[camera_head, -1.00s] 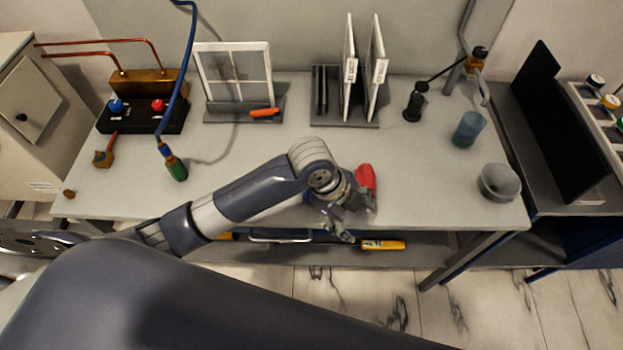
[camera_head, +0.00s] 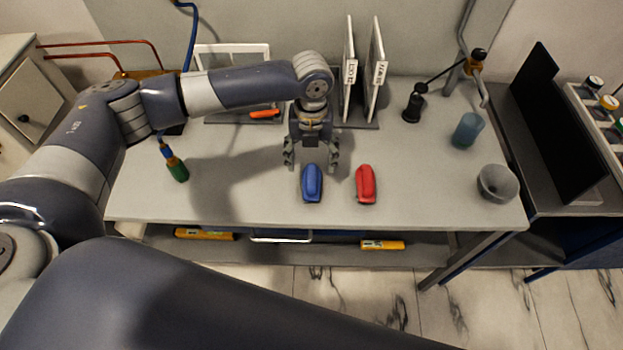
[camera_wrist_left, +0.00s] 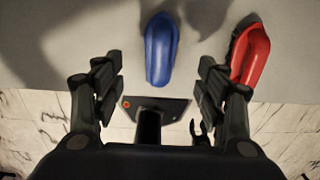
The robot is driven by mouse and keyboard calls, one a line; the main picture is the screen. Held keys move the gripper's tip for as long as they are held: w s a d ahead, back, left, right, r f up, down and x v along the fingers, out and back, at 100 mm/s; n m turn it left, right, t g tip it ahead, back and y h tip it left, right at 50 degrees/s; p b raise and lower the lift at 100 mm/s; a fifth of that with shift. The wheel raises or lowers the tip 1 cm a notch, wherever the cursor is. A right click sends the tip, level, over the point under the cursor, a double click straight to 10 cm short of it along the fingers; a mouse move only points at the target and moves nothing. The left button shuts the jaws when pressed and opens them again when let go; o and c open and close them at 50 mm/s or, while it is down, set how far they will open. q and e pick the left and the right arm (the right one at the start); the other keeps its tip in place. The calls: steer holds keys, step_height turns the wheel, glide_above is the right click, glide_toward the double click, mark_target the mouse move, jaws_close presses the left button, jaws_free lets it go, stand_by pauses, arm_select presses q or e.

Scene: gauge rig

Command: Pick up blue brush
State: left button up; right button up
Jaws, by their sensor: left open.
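The blue brush (camera_head: 312,183) lies on the grey table near its front edge, left of the red brush (camera_head: 366,184). My left gripper (camera_head: 311,164) is open and empty, just behind the blue brush in the head view, fingers pointing toward the front of the table. In the left wrist view the blue brush (camera_wrist_left: 160,49) lies ahead, in line with the gap between the open fingers (camera_wrist_left: 162,85). The red brush (camera_wrist_left: 250,53) is beyond the right finger there. My right gripper does not show.
A rack with white panels (camera_head: 375,70) stands behind my gripper.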

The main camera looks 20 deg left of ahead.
mark_target(311, 174)
arm_select(q)
step_height(311, 174, down, 2)
steer(key=shift+f+p, duration=0.55)
steer(key=shift+f, duration=0.1)
step_height(311, 174, down, 4)
steer(key=shift+r+p, duration=0.2)
steer(key=shift+p, duration=0.5)
steer(key=shift+f, duration=0.4)
steer(key=c, duration=1.2)
